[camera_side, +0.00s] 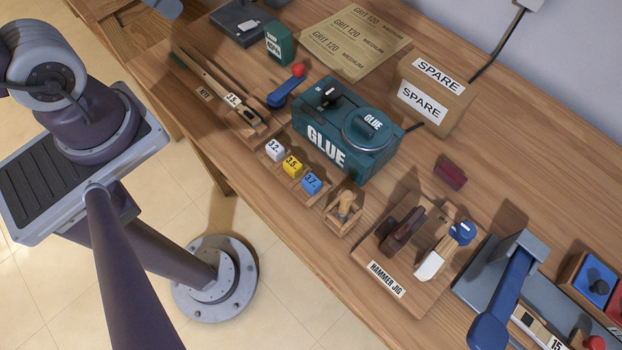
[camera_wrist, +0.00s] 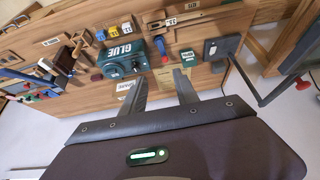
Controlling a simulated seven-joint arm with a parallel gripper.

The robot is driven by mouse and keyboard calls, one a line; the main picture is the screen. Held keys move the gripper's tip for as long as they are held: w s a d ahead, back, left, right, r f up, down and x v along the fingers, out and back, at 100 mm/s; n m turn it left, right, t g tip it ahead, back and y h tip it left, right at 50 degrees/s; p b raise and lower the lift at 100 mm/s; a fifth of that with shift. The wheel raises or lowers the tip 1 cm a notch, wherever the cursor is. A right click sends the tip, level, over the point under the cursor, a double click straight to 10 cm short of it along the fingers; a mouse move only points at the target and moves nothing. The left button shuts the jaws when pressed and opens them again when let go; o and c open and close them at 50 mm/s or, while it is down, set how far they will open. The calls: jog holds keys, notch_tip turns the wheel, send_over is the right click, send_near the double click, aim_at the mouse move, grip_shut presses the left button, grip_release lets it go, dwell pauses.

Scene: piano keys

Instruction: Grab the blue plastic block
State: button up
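The blue block (camera_side: 311,184), marked 3.7, sits on a small wooden holder at the bench's front edge in the side view. It is at the end of a row with a yellow block (camera_side: 292,166) and a white block (camera_side: 275,150). In the wrist view the blue block (camera_wrist: 101,36) is small and far off, toward the upper left. My gripper (camera_wrist: 160,82) shows in the wrist view with its two fingers apart and nothing between them. It is well away from the block. The side view does not show my fingers.
A teal glue box (camera_side: 345,135) stands close behind the blocks. A small wooden peg holder (camera_side: 344,212) is just right of the blue block. The hammer jig (camera_side: 385,280) and a blue-handled lever (camera_side: 505,295) are farther right. A spare box (camera_side: 435,90) stands at the back.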

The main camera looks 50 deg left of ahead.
jog(key=shift+o, duration=1.4)
